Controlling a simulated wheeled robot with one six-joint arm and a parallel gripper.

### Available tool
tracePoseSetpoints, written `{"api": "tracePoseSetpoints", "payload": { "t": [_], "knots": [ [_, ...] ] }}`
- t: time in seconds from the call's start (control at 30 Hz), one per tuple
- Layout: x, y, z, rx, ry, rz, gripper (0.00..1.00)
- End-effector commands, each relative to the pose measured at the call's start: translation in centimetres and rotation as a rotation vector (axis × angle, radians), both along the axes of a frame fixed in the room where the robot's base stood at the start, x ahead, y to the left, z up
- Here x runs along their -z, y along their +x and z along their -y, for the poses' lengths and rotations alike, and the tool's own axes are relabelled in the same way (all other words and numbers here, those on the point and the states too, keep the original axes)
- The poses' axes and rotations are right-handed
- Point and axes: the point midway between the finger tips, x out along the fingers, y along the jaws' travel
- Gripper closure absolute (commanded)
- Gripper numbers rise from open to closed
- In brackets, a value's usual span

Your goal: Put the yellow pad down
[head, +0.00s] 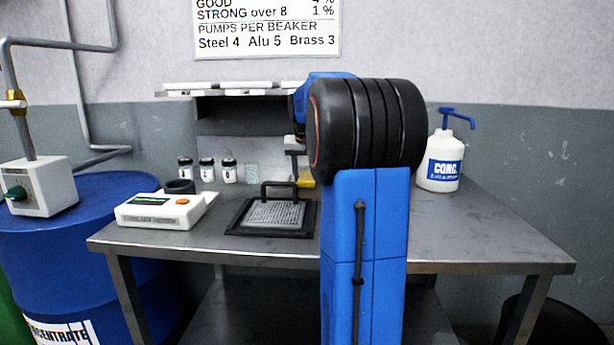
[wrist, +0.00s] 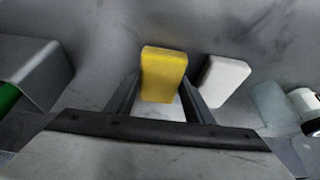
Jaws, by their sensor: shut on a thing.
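The yellow pad (wrist: 163,75) is a rounded block that stands between the two fingers of my gripper (wrist: 157,95) in the wrist view, and the gripper is shut on it. In the head view a small part of the yellow pad (head: 307,181) shows beside my blue arm, low near the wall at the back of the table. My arm hides most of the gripper there. Whether the pad touches a surface I cannot tell.
A white block (wrist: 225,80) is just right of the gripper in the wrist view. On the metal table (head: 465,225) are a framed grey pad (head: 272,215) with a handle, a white instrument (head: 165,210), several small jars (head: 207,170) and a pump bottle (head: 441,160). The table's right front is clear.

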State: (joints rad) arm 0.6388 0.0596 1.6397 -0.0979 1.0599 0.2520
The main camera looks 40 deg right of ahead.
Motion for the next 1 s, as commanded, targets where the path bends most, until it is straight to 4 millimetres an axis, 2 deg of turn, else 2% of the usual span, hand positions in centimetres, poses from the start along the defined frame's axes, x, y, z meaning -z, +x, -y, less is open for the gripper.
{"api": "tracePoseSetpoints", "payload": {
  "t": [0.43,0.47,0.5,0.53,0.87,1.0],
  "knots": [
    [0.7,0.0,0.0,0.000,0.002,-0.003,0.70],
    [0.6,0.0,0.0,0.000,0.002,-0.003,0.45],
    [0.7,0.0,-0.1,0.000,0.002,-0.002,0.36],
    [0.7,0.0,-0.1,0.000,0.003,-0.003,0.34],
    [0.7,0.1,-0.2,-0.001,0.005,-0.004,0.34],
    [-0.4,-0.1,-0.3,-0.002,0.003,-0.001,0.34]
  ]
}}
